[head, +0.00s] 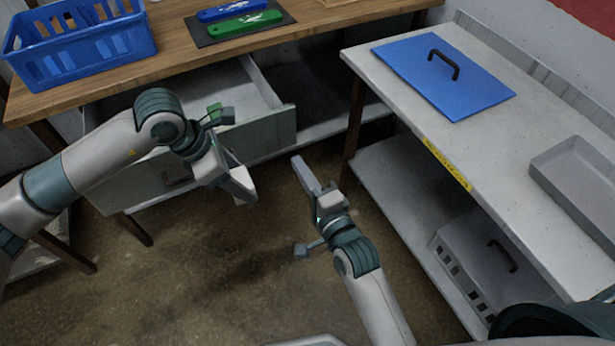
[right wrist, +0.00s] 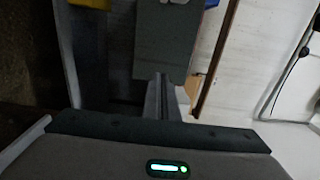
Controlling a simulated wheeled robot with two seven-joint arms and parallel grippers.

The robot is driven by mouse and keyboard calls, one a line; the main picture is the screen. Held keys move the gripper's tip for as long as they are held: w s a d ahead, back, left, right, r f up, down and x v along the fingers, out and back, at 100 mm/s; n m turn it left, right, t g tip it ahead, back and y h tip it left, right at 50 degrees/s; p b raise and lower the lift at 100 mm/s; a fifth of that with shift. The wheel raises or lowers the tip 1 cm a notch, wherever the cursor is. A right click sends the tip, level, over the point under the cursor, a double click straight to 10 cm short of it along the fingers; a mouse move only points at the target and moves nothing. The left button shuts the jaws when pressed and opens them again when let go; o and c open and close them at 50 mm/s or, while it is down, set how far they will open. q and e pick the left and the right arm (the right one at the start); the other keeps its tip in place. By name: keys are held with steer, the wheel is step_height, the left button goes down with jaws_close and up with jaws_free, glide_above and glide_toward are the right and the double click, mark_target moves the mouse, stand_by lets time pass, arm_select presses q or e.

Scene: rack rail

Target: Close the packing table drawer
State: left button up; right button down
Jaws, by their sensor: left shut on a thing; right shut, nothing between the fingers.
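The packing table (head: 330,17) has a wooden top. Its grey drawer (head: 268,133) is pulled out below the top, and its inside shows partly empty. My left gripper (head: 238,186) is at the middle of the drawer front. It is shut on the drawer handle (head: 176,180), a dark reddish part showing just left of it; the fingers hide the exact contact. My right gripper (head: 301,166) is shut and empty, apart from the drawer, to the right of its front. In the right wrist view the shut fingers (right wrist: 163,97) point at a grey panel that I cannot identify surely.
A blue basket (head: 80,45) and blue and green tools on a dark mat (head: 207,38) are on the packing table. At right, a grey table (head: 390,75) holds a blue lid and a grey tray (head: 580,175); a grey crate (head: 490,255) is below. Floor between is bare.

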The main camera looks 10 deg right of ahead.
mark_target(280, 134)
arm_select(q)
steer(key=shift+r, duration=0.25)
arm_select(e)
steer(key=x, duration=0.8)
steer(key=shift+w+a+f, duration=0.1)
steer(key=shift+w, duration=0.25)
steer(key=shift+w, duration=0.1)
